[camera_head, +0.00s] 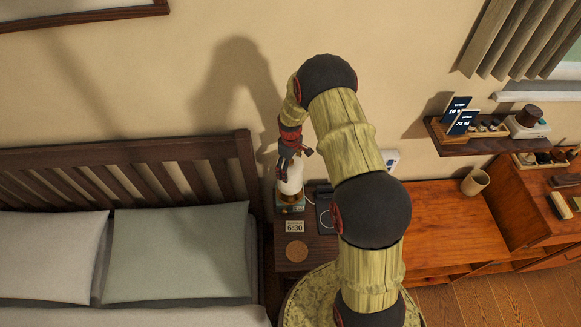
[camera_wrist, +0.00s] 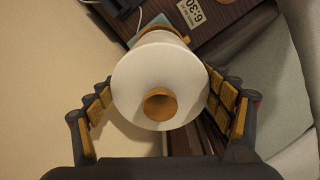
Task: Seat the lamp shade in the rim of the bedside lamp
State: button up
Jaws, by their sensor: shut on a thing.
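The white lamp shade (camera_wrist: 130,85) is round with a tan disc in its middle, and it fills the centre of the wrist view. My gripper (camera_wrist: 160,95) has its padded fingers on either side of it, shut on it. In the head view the white shade (camera_head: 291,180) shows below my gripper (camera_head: 290,158), above the back left part of the nightstand. Under the shade a small greenish block (camera_head: 290,207) shows.
The nightstand (camera_head: 318,250) holds a 6:30 clock (camera_head: 295,227), a round coaster (camera_head: 297,250) and a dark pad (camera_head: 326,220) with a cable. The bed headboard (camera_head: 245,165) stands close on the left. A wooden desk (camera_head: 450,235) lies right.

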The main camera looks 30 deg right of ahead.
jog(key=shift+f+b, duration=2.6)
jog(key=shift+f, duration=0.9)
dwell(0.7)
jog(key=o, duration=1.4)
jog(key=shift+c, duration=0.2)
jog(key=shift+o, duration=0.5)
jog(key=shift+r, duration=0.1)
jog(key=shift+r+p, duration=1.2)
jog(key=shift+r, duration=1.25)
